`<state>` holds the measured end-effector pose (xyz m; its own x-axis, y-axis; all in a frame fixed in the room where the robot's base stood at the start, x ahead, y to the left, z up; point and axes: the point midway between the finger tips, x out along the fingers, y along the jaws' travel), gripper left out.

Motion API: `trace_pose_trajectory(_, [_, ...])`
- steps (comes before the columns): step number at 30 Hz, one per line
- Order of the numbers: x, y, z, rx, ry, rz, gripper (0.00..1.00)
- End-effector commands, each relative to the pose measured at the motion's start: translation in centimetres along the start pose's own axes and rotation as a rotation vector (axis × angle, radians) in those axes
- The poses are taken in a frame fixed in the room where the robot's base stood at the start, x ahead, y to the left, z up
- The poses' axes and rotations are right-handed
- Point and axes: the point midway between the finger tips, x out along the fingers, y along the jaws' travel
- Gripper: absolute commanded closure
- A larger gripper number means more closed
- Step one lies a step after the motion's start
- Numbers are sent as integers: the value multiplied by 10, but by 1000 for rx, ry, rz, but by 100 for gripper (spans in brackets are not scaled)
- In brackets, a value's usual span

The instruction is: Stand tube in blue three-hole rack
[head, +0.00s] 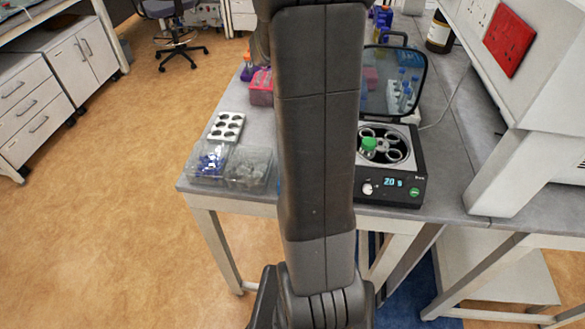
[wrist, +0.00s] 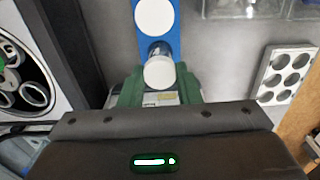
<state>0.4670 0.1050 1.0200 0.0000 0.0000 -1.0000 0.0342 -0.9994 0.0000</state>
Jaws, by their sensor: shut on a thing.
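In the wrist view my gripper (wrist: 160,88) has its green fingers closed around a clear tube (wrist: 164,50) with a round white top (wrist: 159,73). The blue rack (wrist: 174,18) lies beyond and under the tube, running away from my fingers. A white round spot (wrist: 154,16) shows on the rack's far part; I cannot tell if it is a hole or a cap. The tube's lower end is hidden, so I cannot tell whether it is in a hole or above the rack. In the head view my arm hides gripper, tube and rack.
An open centrifuge (head: 408,188) with a green-capped tube (head: 368,146) stands right of my arm. Left are a white holed block (head: 226,127) and clear bins (head: 210,163) of small parts, near the bench's front edge. Bottles stand at the back.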

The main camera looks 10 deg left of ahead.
Motion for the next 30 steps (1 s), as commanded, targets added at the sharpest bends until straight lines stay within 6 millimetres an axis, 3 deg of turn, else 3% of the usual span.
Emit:
trace_pose_trajectory(12, [5, 0, 0, 0, 0, 0, 85])
trace_pose_trajectory(13, [5, 0, 0, 0, 0, 0, 68])
trace_pose_trajectory(17, [5, 0, 0, 0, 0, 0, 45])
trace_pose_trajectory(26, [4, 0, 0, 0, 1, 0, 45])
trace_pose_trajectory(30, [-9, 0, -1, 0, 4, -1, 45])
